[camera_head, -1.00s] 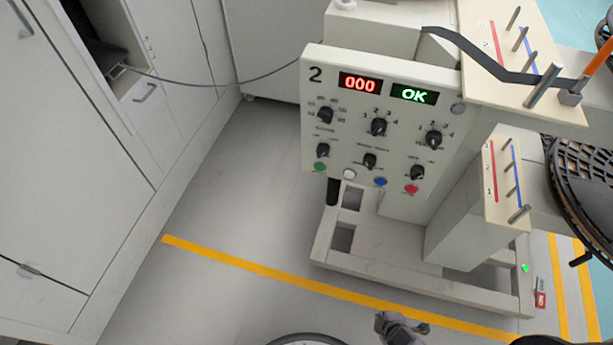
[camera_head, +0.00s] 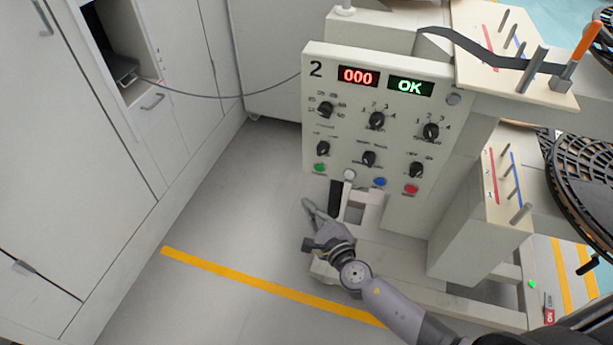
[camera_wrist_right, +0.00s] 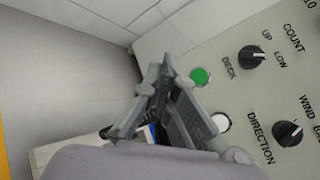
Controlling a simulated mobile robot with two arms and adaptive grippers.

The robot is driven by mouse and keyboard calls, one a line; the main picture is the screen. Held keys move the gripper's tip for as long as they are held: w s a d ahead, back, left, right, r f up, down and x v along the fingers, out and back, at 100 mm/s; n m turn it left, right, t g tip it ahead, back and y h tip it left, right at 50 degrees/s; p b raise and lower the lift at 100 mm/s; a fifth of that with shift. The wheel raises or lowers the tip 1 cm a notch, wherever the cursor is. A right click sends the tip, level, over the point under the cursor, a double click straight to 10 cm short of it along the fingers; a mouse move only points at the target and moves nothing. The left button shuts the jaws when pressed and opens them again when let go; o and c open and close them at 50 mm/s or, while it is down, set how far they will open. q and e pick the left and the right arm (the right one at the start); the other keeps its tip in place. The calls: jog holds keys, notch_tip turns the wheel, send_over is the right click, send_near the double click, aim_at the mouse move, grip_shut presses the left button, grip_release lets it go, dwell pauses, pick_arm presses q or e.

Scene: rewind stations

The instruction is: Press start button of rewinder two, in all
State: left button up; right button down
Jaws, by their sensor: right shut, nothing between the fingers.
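The panel of rewinder two (camera_head: 330,120) stands at the centre of the head view, marked 2. Its red display (camera_head: 358,76) reads 000 and its green display (camera_head: 410,87) reads OK. Along the bottom edge are a green button (camera_head: 320,167), a white button (camera_head: 349,174), a blue button (camera_head: 380,181) and a red button (camera_head: 411,188). My right gripper (camera_head: 308,203) is shut and empty, below the green button and apart from it. In the right wrist view its fingertips (camera_wrist_right: 161,72) point up, left of the green button (camera_wrist_right: 200,76). The white button (camera_wrist_right: 220,122) shows partly behind a finger.
Several black knobs (camera_head: 376,120) sit above the buttons. A dark tape strip (camera_head: 470,47) runs over the pegs at upper right. White cabinets (camera_head: 70,150) line the left. A grey cable (camera_head: 220,97) crosses behind. The floor left of the panel is clear.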

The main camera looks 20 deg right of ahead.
aim_at(320, 168)
jog(key=shift+w+a+r+n+y, duration=0.1)
jog(key=shift+a+r+n+y, duration=0.1)
jog(key=shift+a+r+n, duration=0.3)
jog(key=shift+a+r+n+y, duration=0.2)
jog(key=shift+a+r+n, duration=0.05)
jog(key=shift+r+n, duration=0.3)
jog(key=w+d+b, duration=0.2)
jog(key=w+d, duration=0.3)
jog(key=w, duration=0.2)
jog(key=shift+w, duration=0.15)
jog(key=shift+w, duration=0.1)
dwell(0.9)
jog(key=shift+w+d, duration=0.2)
jog(key=shift+w, duration=0.05)
